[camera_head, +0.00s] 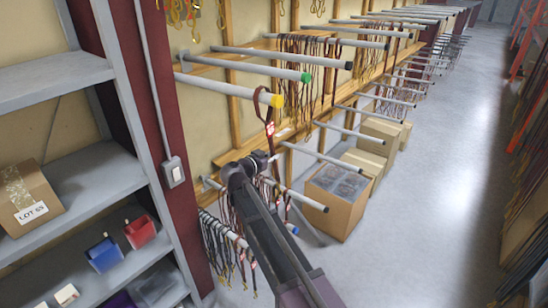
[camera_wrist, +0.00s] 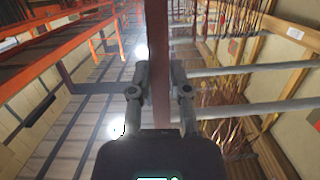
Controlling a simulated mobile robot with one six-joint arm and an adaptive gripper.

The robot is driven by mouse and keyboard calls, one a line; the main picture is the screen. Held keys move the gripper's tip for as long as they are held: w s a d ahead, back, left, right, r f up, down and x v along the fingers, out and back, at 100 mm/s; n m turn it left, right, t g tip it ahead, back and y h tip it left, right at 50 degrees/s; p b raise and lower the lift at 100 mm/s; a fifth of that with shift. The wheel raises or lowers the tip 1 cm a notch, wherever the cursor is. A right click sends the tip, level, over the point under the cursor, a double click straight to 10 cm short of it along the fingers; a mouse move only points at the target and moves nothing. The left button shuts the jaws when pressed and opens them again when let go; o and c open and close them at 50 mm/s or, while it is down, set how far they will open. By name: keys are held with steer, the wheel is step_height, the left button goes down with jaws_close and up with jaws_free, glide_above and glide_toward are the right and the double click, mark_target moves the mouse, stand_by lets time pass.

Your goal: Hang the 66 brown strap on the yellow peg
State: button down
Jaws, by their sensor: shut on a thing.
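The yellow peg is a grey rod with a yellow tip (camera_head: 277,101), jutting from the wall in the head view. A brown strap (camera_head: 268,112) with a red and white tag rises from my gripper (camera_head: 273,158) to this peg. Its upper loop crosses the rod just behind the yellow tip and looks to be around it, though I cannot be certain. My gripper is below the peg, shut on the strap. In the wrist view the strap (camera_wrist: 157,60) runs up between the two fingers. The number on the tag is too small to read.
A green-tipped peg (camera_head: 305,77) and a black-tipped peg (camera_head: 348,65) stand beyond the yellow one. Lower pegs carry several straps (camera_head: 222,240). Grey shelves (camera_head: 90,185) stand at the left. An open cardboard box (camera_head: 343,219) sits on the floor. The aisle at right is clear.

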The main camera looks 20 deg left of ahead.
steer(key=shift+a+f, duration=0.1)
steer(key=shift+f, duration=0.25)
stand_by(0.6)
steer(key=c, duration=0.5)
jaws_free()
steer(key=shift+r, duration=0.25)
steer(key=shift+s+d+r+p, duration=0.1)
steer(key=shift+d+r+p, duration=0.25)
steer(key=shift+r+p, duration=0.4)
steer(key=s+d+r+p, duration=0.1)
steer(key=s+d, duration=0.4)
steer(key=d, duration=0.7)
step_height(320, 180, down, 29)
steer(key=s+b, duration=0.2)
steer(key=b, duration=2.5)
steer(key=shift+s+d+r+g, duration=0.2)
steer(key=shift+d+g, duration=0.2)
steer(key=shift+d, duration=0.05)
